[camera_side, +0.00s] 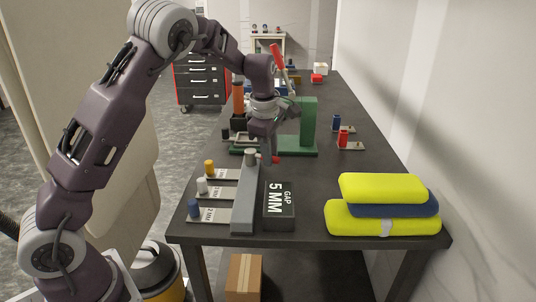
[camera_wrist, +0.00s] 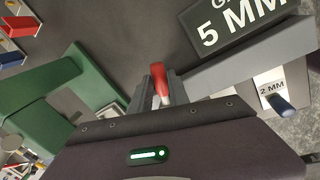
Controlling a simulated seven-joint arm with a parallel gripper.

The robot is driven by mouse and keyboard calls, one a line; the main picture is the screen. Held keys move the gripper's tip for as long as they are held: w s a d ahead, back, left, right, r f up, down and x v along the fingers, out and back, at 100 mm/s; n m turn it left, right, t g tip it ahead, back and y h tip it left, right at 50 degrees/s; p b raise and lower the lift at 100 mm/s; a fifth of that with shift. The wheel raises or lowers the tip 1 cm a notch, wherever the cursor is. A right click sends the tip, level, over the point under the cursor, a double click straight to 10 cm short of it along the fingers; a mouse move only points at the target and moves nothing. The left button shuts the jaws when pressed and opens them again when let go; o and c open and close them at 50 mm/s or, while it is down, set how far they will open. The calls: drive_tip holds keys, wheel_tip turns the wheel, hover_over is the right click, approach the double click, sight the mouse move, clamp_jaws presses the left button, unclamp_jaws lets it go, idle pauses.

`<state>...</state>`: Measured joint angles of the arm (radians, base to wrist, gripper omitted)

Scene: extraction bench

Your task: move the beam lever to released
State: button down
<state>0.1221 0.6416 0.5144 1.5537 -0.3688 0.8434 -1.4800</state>
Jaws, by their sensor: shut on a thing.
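The beam lever, with a red grip (camera_side: 275,160), shows just below my gripper (camera_side: 268,143) in the side view, by the far end of the long grey beam (camera_side: 247,200). In the wrist view, the lever's red grip (camera_wrist: 161,84) stands between the two grey fingers of my gripper (camera_wrist: 162,90), which are shut on it. The grey beam (camera_wrist: 245,55) runs from beside the fingers to the upper right. The lever's base and pivot are hidden by the fingers and wrist, so I cannot tell its angle.
A dark "GAP 5 MM" block (camera_side: 280,205) lies beside the beam; labelled plates with coloured knobs lie on its other side. A green press (camera_side: 308,125) with a raised red-handled lever (camera_side: 277,57) stands behind my gripper. Yellow and blue pads (camera_side: 383,215) fill the front right.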

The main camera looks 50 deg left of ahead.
drive_tip(key=shift+w+r+n, duration=0.1)
drive_tip(key=shift+w+n, duration=0.1)
drive_tip(key=shift+n, duration=0.1)
drive_tip(key=c, duration=1.3)
unclamp_jaws()
drive_tip(key=shift+o, duration=0.2)
wheel_tip(320, 180, up, 7)
drive_tip(key=s, duration=0.1)
drive_tip(key=shift+s+d, duration=0.15)
drive_tip(key=shift+d, duration=0.1)
drive_tip(key=shift+s, duration=0.1)
drive_tip(key=s+d+r+m+t+h, duration=0.1)
drive_tip(key=s+d+r+m, duration=0.25)
drive_tip(key=s+m, duration=0.35)
drive_tip(key=s+d+r+m+t+h, duration=0.1)
drive_tip(key=s+d+r+m, duration=0.3)
drive_tip(key=s, duration=0.6)
drive_tip(key=s+d+f+m+t+y, duration=0.1)
drive_tip(key=s+d+f+m, duration=0.1)
drive_tip(key=s+m, duration=1)
drive_tip(key=s+f, duration=0.1)
drive_tip(key=s, duration=0.3)
drive_tip(key=shift+d+t, duration=0.3)
